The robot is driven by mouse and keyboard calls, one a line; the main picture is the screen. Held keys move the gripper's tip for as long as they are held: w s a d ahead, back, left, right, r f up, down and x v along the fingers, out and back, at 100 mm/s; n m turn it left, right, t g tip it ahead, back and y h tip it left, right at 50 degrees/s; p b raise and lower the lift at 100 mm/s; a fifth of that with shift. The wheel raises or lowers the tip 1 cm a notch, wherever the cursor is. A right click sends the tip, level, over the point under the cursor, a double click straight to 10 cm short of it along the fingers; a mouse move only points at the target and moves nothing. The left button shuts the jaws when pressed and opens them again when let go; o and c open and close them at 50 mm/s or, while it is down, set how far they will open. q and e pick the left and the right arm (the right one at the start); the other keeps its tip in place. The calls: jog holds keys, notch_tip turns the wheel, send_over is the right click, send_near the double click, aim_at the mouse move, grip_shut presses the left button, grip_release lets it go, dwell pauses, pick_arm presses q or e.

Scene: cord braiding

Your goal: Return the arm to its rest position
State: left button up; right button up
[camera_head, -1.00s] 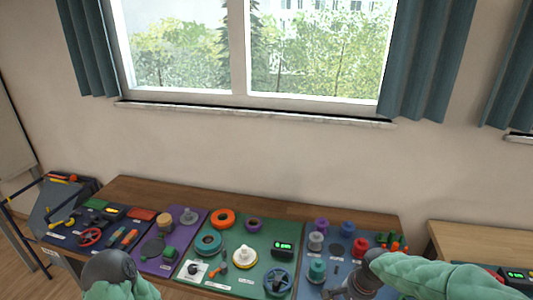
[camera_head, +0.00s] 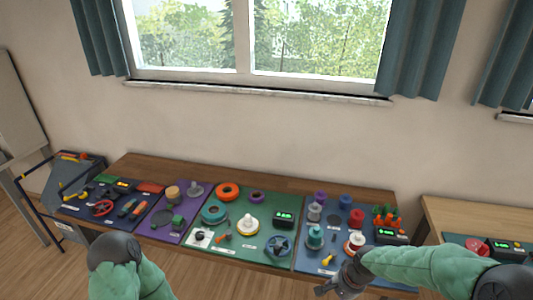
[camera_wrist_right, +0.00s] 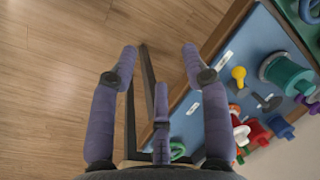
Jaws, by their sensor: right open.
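My right arm (camera_head: 430,268) reaches in from the right in the head view, in a green sleeve. Its grey right gripper (camera_head: 332,289) is at the front edge of the blue board (camera_head: 312,262), pointing left and down. In the right wrist view the right gripper (camera_wrist_right: 160,62) has its purple-grey fingers spread, with nothing between them. They are over the wooden floor and beside the board's edge. My left arm (camera_head: 130,278) shows at the bottom left as a dark rounded joint and green sleeve. The left gripper itself is not visible.
The wooden table (camera_head: 140,167) carries several coloured boards with knobs, rings and pegs. A yellow key-like piece (camera_wrist_right: 238,74) and a teal spool (camera_wrist_right: 284,72) are near the right gripper. A second table (camera_head: 455,215) stands at the right. The floor (camera_head: 190,270) in front is clear.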

jog(key=s+a+f+n+y, duration=0.1)
jog(key=s+a+f+n, duration=0.2)
jog(key=s+a+f, duration=0.2)
jog(key=s+a+f+n+g, duration=0.1)
jog(key=s+a+f+n, duration=0.1)
jog(key=s+a+f, duration=0.4)
jog(key=s+f, duration=0.5)
jog(key=f, duration=0.4)
jog(key=shift+f+n+y+b, duration=0.15)
jog(key=shift+n+y+b, duration=0.2)
jog(key=shift+n+y, duration=0.05)
